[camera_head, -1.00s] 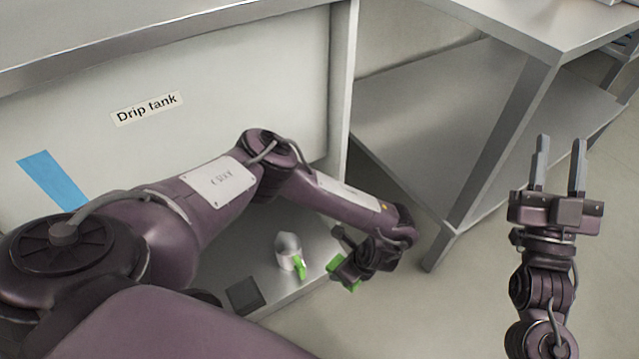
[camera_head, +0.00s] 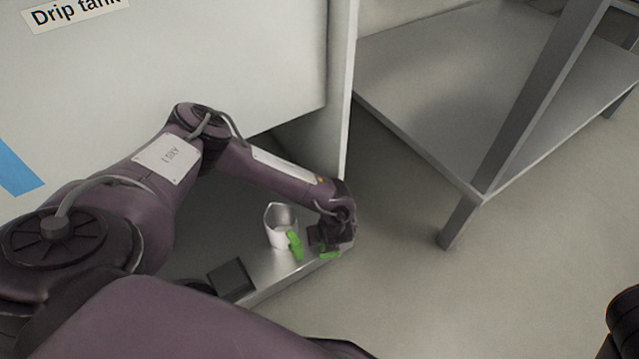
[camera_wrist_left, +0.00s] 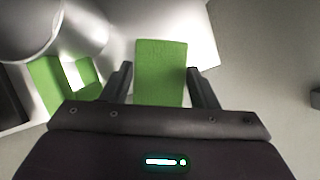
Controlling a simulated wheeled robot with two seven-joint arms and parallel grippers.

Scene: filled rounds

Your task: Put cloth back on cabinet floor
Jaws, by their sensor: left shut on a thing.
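My left gripper (camera_head: 327,248) is shut on a green cloth (camera_head: 330,255) low at the front right corner of the cabinet floor (camera_head: 262,262). In the left wrist view the cloth (camera_wrist_left: 160,70) is a flat green block between the two fingers. The head view mostly hides the cloth behind the gripper, and I cannot tell whether it touches the floor. My right gripper is not in view; only a dark part of my right arm shows at the right edge.
A dark block (camera_head: 231,277) lies further left. The cabinet's side panel (camera_head: 340,90) rises behind my wrist. A steel table with a lower shelf (camera_head: 440,90) stands right; floor between is clear.

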